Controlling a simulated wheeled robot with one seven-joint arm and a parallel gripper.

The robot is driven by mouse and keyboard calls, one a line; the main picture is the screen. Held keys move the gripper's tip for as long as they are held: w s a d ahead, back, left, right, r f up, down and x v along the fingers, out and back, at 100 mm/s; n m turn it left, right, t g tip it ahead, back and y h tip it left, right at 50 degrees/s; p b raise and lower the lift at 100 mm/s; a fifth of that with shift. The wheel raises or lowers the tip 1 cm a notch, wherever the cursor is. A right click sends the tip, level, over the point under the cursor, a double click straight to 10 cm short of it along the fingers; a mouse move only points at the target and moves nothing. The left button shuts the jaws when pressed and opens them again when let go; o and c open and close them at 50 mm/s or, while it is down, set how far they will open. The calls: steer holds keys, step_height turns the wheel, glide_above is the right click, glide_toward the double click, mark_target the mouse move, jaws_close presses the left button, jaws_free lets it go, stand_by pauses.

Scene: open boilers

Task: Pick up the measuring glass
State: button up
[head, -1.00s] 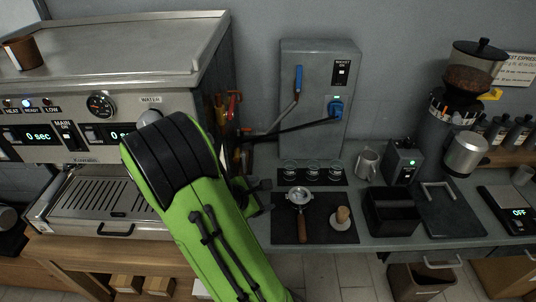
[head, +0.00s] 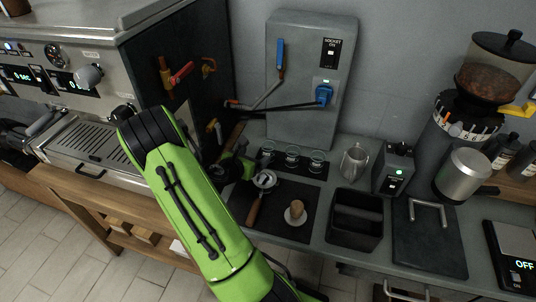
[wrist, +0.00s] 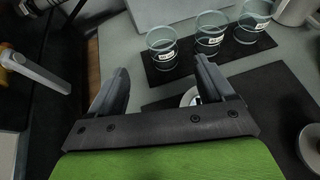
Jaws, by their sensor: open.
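Three small clear measuring glasses with labels stand upright in a row on a narrow black mat: the left glass (head: 267,150), the middle glass (head: 292,154) and the right glass (head: 316,160). In the wrist view the left glass (wrist: 162,48) is nearest, with the middle glass (wrist: 210,32) and right glass (wrist: 251,22) beyond it. My gripper (wrist: 160,75) is open and empty, its fingers apart on the near side of the left glass, touching none. In the head view my green arm partly hides the gripper (head: 238,162).
A portafilter (head: 264,181) and a tamper (head: 296,211) sit on a larger black mat in front of the glasses. A metal jug (head: 354,163) stands to the right. The espresso machine (head: 60,100) and valve pipes (head: 180,76) are to the left.

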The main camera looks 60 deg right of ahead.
mark_target(265, 150)
steer(key=x, duration=0.4)
steer(key=b+x, duration=0.1)
steer(key=x, duration=0.3)
steer(key=shift+s+d+f, duration=0.2)
steer(key=shift+s+d, duration=0.05)
steer(key=shift+d, duration=0.05)
steer(key=shift+a, duration=0.1)
